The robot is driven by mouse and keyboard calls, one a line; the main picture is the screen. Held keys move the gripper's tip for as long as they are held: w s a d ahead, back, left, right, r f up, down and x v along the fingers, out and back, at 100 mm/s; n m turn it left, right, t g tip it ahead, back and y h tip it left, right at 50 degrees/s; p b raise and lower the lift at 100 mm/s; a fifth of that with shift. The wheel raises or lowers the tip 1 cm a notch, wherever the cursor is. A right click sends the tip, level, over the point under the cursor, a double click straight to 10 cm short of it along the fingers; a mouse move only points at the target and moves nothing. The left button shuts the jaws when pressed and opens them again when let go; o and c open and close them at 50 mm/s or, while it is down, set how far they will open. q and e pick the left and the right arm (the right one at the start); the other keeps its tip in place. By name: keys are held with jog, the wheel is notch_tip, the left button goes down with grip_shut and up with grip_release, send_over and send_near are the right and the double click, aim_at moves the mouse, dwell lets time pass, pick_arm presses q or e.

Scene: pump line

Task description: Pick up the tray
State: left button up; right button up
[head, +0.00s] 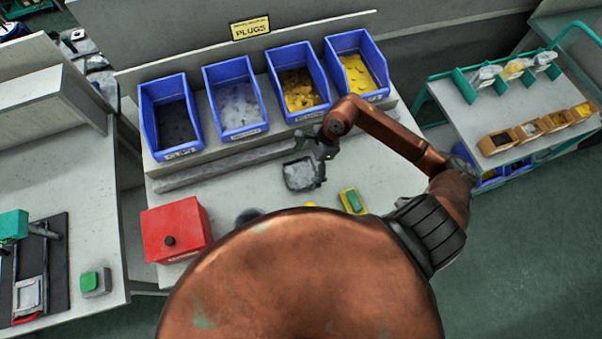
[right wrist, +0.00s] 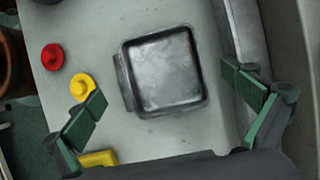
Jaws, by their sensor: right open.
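The tray is a small square grey metal one with a raised rim. It lies on the pale bench (head: 235,176), near the middle in the head view (head: 300,174), and it also shows in the right wrist view (right wrist: 128,84). My right gripper (head: 319,153) hangs beside and partly over the tray's right side in the head view. In the right wrist view my right gripper (right wrist: 163,88) has its green-padded fingers spread wide, with the tray lying beyond and between them, and nothing held. My left gripper is not in view.
Several blue bins (head: 239,107) stand along the bench's back. A red box (head: 175,229) with a black knob is at left. A yellow-and-green item (head: 353,201) lies right of the tray. Red (right wrist: 52,57) and yellow (right wrist: 83,87) round pieces lie near the tray.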

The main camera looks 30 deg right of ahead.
jog(key=shift+x, duration=1)
jog(key=shift+s, duration=0.1)
jog(key=c, duration=0.5)
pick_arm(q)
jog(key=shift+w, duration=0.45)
pick_arm(e)
jog(key=c, duration=0.8)
